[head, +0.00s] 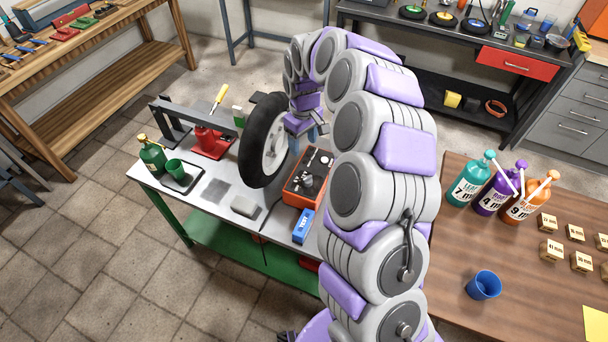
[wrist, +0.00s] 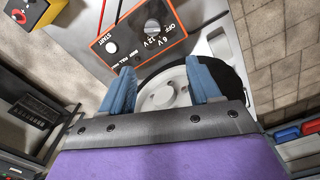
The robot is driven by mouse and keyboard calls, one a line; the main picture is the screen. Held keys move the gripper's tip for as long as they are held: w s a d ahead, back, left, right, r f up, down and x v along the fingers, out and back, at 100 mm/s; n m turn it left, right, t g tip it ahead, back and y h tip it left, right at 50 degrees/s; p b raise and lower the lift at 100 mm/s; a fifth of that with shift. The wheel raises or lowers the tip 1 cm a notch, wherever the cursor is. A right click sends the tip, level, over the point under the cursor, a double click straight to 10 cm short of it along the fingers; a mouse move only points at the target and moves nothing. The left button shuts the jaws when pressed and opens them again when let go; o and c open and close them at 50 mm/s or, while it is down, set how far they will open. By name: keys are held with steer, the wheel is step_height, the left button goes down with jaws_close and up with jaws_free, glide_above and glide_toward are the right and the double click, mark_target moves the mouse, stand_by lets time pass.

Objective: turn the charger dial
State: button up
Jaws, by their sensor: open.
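The charger (head: 297,194) is an orange box with a black face, on the grey bench beside the wheel. In the wrist view the charger's face (wrist: 122,62) shows a dark round dial (wrist: 152,28), with OFF, 6 V and 12 V marks and a white START button (wrist: 112,46). I cannot clearly tell where the dial points. My gripper (wrist: 160,68) is open and empty, its two blue fingers apart; the dial appears beyond the fingertips, not between them. In the head view my gripper (head: 313,133) is above and behind the charger, close to the wheel, partly hidden by my arm.
The upright black-tyred wheel (head: 263,140) stands close left of the charger. A blue box (head: 303,226) lies in front, and a grey block (head: 245,207) to the left. A red vise (head: 209,142) and green bottle (head: 152,153) stand farther left. Bottles and blocks fill the right table.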

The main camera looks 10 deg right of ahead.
steer(key=b, duration=0.3)
glide_above(307, 177)
steer(key=f, duration=1.1)
steer(key=shift+s+a+f, duration=0.1)
steer(key=shift+a+f, duration=0.25)
steer(key=shift+f, duration=0.05)
steer(key=f, duration=0.2)
steer(key=d+f+b, duration=0.1)
steer(key=f, duration=0.2)
steer(key=shift+d+f, duration=0.15)
steer(key=shift+f, duration=0.4)
steer(key=shift+a, duration=0.45)
steer(key=shift+c, duration=0.3)
steer(key=shift+d, duration=0.3)
steer(key=c, duration=0.4)
steer(key=shift+a, duration=0.1)
steer(key=c, duration=0.6)
steer(key=shift+o, duration=0.2)
